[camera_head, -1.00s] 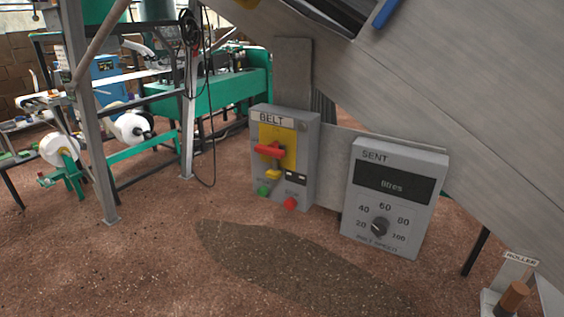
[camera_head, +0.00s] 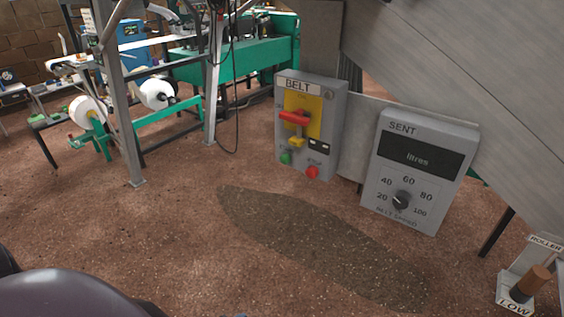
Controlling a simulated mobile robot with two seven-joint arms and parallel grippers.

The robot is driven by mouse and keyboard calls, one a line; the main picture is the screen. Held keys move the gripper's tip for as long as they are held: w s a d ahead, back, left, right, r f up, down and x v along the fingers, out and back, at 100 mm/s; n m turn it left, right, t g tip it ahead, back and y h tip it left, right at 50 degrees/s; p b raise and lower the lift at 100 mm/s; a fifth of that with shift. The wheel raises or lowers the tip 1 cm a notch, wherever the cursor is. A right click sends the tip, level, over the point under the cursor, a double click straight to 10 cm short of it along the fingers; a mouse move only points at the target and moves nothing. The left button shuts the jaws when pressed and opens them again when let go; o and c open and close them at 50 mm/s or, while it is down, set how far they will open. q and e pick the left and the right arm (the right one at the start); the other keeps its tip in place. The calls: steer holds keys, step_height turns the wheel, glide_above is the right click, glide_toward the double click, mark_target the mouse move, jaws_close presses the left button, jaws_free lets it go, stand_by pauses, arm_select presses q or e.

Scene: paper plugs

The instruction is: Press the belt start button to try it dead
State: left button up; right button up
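The grey belt box (camera_head: 338,120), labelled BELT, is mounted on a grey post right of centre. Its green button (camera_head: 285,158) is at the lower left of the front face; the small label over it is too small to read surely. A red button (camera_head: 312,172) marked STOP is at its lower right. Above them, a red handle (camera_head: 293,117) lies roughly crosswise on a yellow plate (camera_head: 314,104). A small yellow piece, perhaps a padlock, hangs below the handle. Neither gripper shows, and nothing covers the green button.
A grey SENT box (camera_head: 458,185) with a display and belt speed dial (camera_head: 401,200) stands to the right. A brown-knobbed roller lever (camera_head: 533,283) is at lower right. Dark spilled material (camera_head: 300,237) lies on the floor before the boxes. Green machinery stands behind.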

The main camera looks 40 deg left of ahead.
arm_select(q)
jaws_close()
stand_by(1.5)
